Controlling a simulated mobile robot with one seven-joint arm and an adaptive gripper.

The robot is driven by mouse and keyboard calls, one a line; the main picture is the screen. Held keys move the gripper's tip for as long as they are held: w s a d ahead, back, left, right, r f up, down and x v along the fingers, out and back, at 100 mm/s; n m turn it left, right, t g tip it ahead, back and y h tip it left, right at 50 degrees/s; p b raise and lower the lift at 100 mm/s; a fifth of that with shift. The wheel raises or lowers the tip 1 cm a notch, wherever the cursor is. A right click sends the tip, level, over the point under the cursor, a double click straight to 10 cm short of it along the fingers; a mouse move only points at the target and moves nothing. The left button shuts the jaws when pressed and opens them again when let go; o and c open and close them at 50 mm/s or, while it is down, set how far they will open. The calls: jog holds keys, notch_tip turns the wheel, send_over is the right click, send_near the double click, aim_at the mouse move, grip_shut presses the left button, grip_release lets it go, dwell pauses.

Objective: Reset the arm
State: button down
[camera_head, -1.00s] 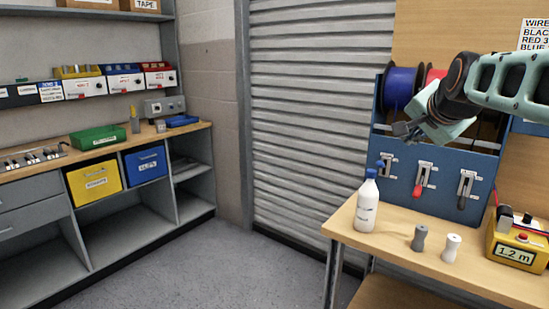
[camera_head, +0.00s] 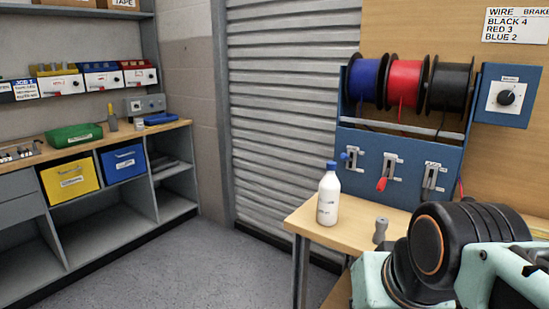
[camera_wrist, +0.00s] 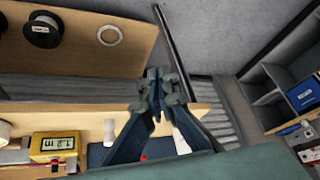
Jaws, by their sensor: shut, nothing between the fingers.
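My arm's links (camera_head: 440,255) fill the lower right of the head view, folded low in front of the bench.
Behind are blue, red and black wire spools (camera_head: 405,82). A yellow meter (camera_wrist: 54,146) shows in the wrist view. Open floor (camera_head: 190,265) lies left.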

notch_tip(320, 180, up, 29)
jog(key=s+p, duration=0.2)
jog(key=p, duration=2.8)
jog(key=shift+d+f+n+g+h+p, duration=0.2)
jog(key=shift+d+n+g+h+p, duration=0.1)
jog(key=shift+d+n+p, duration=0.1)
